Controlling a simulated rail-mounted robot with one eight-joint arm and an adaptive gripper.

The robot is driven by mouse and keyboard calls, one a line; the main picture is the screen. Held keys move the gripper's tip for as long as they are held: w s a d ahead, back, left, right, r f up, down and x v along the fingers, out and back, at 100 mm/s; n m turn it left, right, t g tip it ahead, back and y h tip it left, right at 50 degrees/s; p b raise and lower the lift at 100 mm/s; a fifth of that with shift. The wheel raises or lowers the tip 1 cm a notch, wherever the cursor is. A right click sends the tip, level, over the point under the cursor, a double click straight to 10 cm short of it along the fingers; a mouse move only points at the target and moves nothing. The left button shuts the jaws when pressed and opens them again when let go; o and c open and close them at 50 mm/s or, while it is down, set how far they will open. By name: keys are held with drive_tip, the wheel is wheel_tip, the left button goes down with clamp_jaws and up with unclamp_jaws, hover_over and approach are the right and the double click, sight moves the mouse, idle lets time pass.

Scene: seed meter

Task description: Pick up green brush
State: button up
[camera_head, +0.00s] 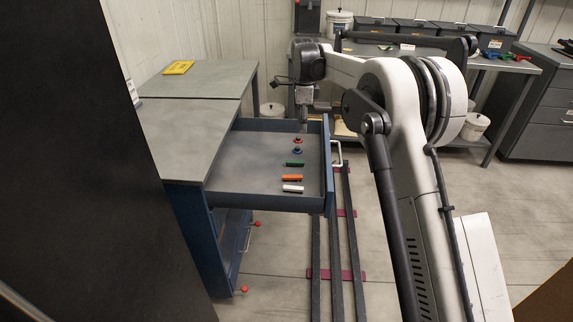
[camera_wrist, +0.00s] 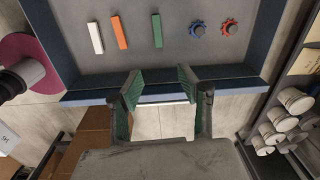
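The green brush (camera_head: 294,164) lies in the open drawer (camera_head: 245,191), between an orange bar and the round knobs. In the wrist view the green brush (camera_wrist: 157,30) is a slim upright bar near the top middle. My gripper (camera_wrist: 160,88) is open, with its two green-padded fingers apart and nothing between them. Its fingertips show over the drawer's front wall, short of the brush in the picture. In the head view my gripper (camera_head: 304,118) hangs near the drawer's far right corner, partly hidden by my arm.
The drawer also holds a white bar (camera_head: 292,188), an orange bar (camera_head: 293,177), a red knob (camera_head: 297,140) and a blue knob (camera_head: 297,151). The drawer's front wall (camera_wrist: 85,97) stands up as an edge. A grey worktop (camera_head: 180,130) lies left of the drawer.

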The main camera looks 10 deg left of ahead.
wheel_tip(320, 180, down, 3)
drive_tip(key=a, duration=0.3)
drive_tip(key=b, duration=0.1)
hover_over(295, 162)
drive_tip(key=shift+m, duration=0.4)
drive_tip(key=f, duration=0.5)
drive_tip(key=w+f, duration=0.1)
drive_tip(key=f, duration=0.2)
drive_tip(key=shift+a+f, duration=0.2)
drive_tip(key=shift+a, duration=0.1)
drive_tip(key=f, duration=0.3)
drive_tip(key=s+f+b, duration=0.1)
drive_tip(key=shift+d+f, duration=0.15)
drive_tip(key=shift+d, duration=0.2)
drive_tip(key=shift+w+f, duration=0.1)
drive_tip(key=shift+f, duration=0.4)
clamp_jaws()
drive_tip(key=shift+r, duration=0.1)
